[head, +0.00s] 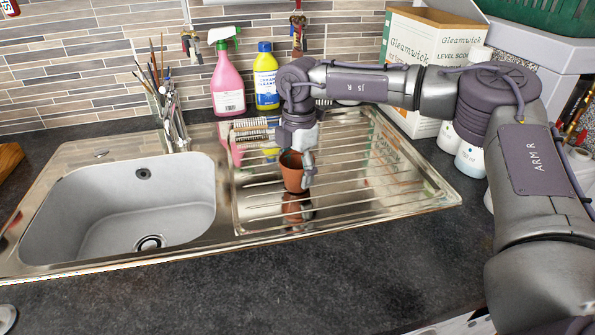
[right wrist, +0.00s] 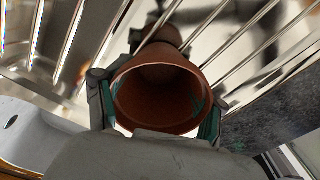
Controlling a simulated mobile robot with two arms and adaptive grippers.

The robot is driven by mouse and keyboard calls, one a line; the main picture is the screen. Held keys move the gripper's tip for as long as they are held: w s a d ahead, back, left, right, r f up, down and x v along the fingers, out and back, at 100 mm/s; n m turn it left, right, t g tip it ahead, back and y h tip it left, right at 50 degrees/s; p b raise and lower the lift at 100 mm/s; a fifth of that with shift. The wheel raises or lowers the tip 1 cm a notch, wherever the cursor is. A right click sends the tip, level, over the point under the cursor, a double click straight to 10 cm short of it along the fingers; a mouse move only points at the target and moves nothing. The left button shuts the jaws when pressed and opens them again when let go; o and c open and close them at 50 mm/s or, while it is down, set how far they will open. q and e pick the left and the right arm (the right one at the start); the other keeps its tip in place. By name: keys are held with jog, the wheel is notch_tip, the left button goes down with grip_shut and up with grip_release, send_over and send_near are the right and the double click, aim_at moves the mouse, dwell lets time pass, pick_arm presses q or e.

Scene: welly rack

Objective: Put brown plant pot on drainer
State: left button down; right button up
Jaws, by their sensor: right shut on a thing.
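The brown plant pot (head: 291,171) is upright over the ribbed metal drainer (head: 385,195) to the right of the sink. My right gripper (head: 305,170) is shut on the pot, coming down from above. In the right wrist view the pot (right wrist: 160,92) shows its open mouth, with a finger on each side of it. The pot's reflection shows in the drainer below it. I cannot tell whether the pot's base touches the drainer or is a little above it. My left gripper is not in view.
The sink basin (head: 120,215) is empty at left. A holder with brushes (head: 172,120), a pink spray bottle (head: 228,80) and a blue and yellow bottle (head: 265,78) stand behind. A Gleamwick box (head: 412,45) and white bottles (head: 470,158) stand right. The drainer's front right is clear.

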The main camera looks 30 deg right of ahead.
jog(key=o, duration=1.1)
jog(key=shift+f, duration=0.1)
jog(key=shift+o, duration=0.2)
jog(key=shift+r, duration=0.3)
jog(key=shift+w+r, duration=0.1)
jog(key=shift+r, duration=0.25)
notch_tip(320, 180, up, 11)
jog(key=shift+d, duration=0.15)
